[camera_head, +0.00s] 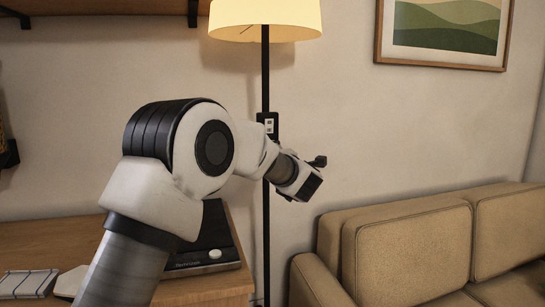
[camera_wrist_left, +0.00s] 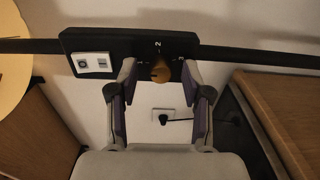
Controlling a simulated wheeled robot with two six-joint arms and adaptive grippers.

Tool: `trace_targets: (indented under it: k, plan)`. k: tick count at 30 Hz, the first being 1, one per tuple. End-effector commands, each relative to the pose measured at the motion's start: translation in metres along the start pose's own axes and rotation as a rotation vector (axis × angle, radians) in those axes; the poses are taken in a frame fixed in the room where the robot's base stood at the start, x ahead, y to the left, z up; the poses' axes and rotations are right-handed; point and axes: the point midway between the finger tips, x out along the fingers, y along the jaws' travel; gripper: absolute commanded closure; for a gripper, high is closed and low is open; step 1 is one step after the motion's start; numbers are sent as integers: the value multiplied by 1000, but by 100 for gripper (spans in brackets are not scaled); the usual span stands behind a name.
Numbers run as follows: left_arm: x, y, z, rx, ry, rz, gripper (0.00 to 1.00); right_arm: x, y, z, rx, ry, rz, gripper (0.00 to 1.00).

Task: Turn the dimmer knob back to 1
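The floor lamp's black dimmer box (camera_head: 268,122) is on its pole, partly hidden behind my left arm in the head view. In the left wrist view the dimmer box (camera_wrist_left: 120,46) lies sideways, and its orange-brown dimmer knob (camera_wrist_left: 160,71) faces the camera. A white "2" is printed beside the knob; the knob's exact pointing is too small to read. My left gripper (camera_wrist_left: 160,78) is open, with one finger on each side of the knob and visible gaps between. In the head view my left gripper (camera_head: 303,180) is near the pole. My right gripper is not in view.
The lit lampshade (camera_head: 265,20) is above the dimmer. A tan sofa (camera_head: 410,245) stands at the right. A wooden tabletop (camera_head: 40,215) with a dark device (camera_head: 212,240) is at the left. A wall socket with a plug (camera_wrist_left: 166,117) shows behind the fingers.

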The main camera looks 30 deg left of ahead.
Motion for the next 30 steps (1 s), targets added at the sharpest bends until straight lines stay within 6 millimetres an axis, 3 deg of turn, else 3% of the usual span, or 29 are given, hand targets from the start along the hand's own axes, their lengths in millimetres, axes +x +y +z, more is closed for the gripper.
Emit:
trace_targets:
  k: [8, 21, 25, 30]
  plan:
    - [-8, 0, 1, 2, -2, -1, 51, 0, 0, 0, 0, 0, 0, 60]
    - [-106, 0, 1, 4, -2, 2, 51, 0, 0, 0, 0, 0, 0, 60]
    - [-119, 0, 0, 1, 0, 0, 51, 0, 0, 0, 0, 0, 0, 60]
    - [-120, 0, 0, 0, 0, -1, 51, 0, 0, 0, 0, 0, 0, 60]
